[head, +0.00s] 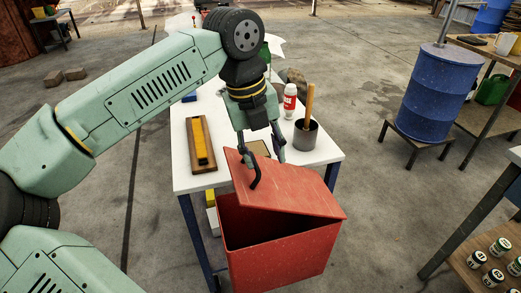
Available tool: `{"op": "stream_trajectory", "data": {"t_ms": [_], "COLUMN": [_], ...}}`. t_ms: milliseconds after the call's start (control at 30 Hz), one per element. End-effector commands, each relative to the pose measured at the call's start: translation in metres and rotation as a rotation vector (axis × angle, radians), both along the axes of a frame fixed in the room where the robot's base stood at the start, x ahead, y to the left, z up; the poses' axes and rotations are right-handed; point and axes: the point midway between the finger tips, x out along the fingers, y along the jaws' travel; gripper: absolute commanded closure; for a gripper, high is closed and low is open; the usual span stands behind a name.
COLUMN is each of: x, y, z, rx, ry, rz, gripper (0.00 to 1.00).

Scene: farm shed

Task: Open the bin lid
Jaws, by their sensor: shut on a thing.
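A red bin (275,250) stands in front of the white-topped table. Its red lid (295,190) is tilted, with a dark gap showing between it and the bin's near and left sides. My gripper (262,178) comes down from above at the lid's far left part. One dark finger lies over the lid's top; the other finger is behind it, partly hidden. The gripper is shut on the lid. The exact contact at the far edge is hard to see.
The white table (182,172) holds a yellow tool on a wooden board (201,143), a red and white bottle (290,100) and a grey pot (305,135) with a wooden handle. A blue barrel (437,92) stands at right. A shelf with several cans (478,258) is at lower right.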

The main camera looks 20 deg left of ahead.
Motion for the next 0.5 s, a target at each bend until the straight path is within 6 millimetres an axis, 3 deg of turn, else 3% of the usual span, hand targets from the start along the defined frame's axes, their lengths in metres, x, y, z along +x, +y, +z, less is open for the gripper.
{"op": "stream_trajectory", "data": {"t_ms": [167, 500], "x": [0.000, 0.005], "y": [-0.004, -0.009], "z": [-0.001, 0.023], "rx": [-0.007, -0.003], "ry": [0.001, -0.001], "rz": [-0.008, -0.005], "gripper": [0.71, 0.71]}}
